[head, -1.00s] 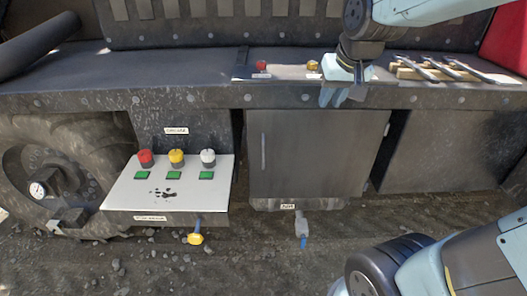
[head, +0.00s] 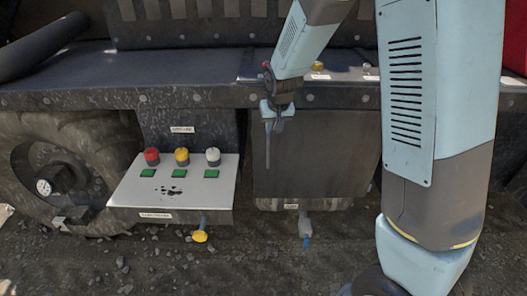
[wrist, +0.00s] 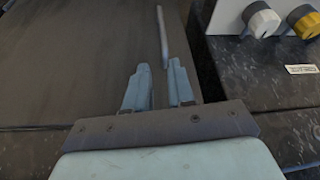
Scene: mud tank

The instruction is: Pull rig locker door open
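The rig locker door (head: 325,150) is a flat dark grey panel under the bench ledge, and it looks shut. Its handle is a thin grey upright bar near the door's left edge. The fingers are apart, and I cannot see either touching the bar. The door (wrist: 75,60) fills the left of the wrist view.
A white panel (head: 220,192) with red, yellow and white knobs and green buttons juts out left of the door. A yellow-handled valve (head: 200,236) and a blue-tipped fitting (head: 305,228) hang below. The bench ledge (head: 200,98) overhangs the door. Gravelly mud covers the ground.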

